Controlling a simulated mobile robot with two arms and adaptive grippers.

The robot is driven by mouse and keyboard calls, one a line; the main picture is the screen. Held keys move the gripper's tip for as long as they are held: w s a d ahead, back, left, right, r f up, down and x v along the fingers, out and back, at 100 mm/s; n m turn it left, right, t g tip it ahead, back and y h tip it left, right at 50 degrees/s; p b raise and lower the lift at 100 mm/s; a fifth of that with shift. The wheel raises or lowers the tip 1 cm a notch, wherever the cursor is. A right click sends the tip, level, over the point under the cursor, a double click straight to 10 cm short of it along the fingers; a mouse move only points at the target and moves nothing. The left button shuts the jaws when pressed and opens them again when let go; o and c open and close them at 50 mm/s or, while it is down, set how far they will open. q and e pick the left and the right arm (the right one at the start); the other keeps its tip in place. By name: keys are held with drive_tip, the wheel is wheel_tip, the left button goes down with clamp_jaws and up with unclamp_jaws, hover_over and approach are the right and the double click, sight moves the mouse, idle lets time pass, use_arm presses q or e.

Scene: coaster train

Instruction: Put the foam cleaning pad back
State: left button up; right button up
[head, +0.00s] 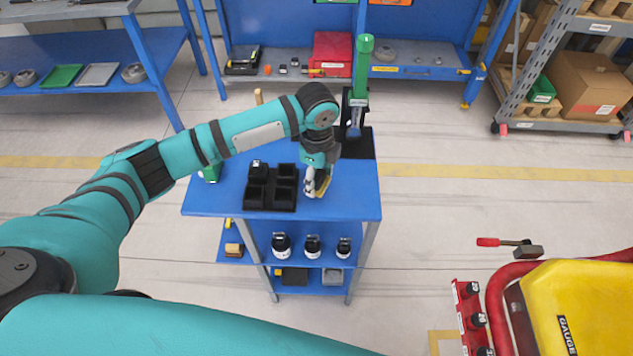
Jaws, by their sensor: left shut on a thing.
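My left gripper (317,190) points down over the right half of the blue cart's top (355,200). It is shut on a small yellowish thing with a dark part, likely the foam cleaning pad (325,176), mostly hidden by the fingers. I cannot tell whether it touches the cart top. A black tray with several compartments (271,208) sits just left of the gripper. A small dark item with a white mark (257,164) shows at its back left compartment. My right gripper is out of view.
A black stand with a green-topped cylinder (361,75) rises behind the gripper. Dark jars (312,245) stand on the cart's lower shelf. A blue workbench (400,45) is at the back, and a yellow gauge machine (585,305) at lower right.

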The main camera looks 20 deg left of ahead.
sight(317, 185)
use_arm(q)
wheel_tip(317, 185, down, 3)
drive_tip(key=shift+r+p, duration=0.1)
drive_tip(key=shift+p, duration=0.4)
drive_tip(key=shift+f, duration=0.4)
drive_tip(key=o, duration=1)
drive_tip(key=shift+r, duration=0.15)
wheel_tip(317, 185, up, 12)
drive_tip(key=shift+f+b, duration=0.1)
drive_tip(key=shift+b, duration=1)
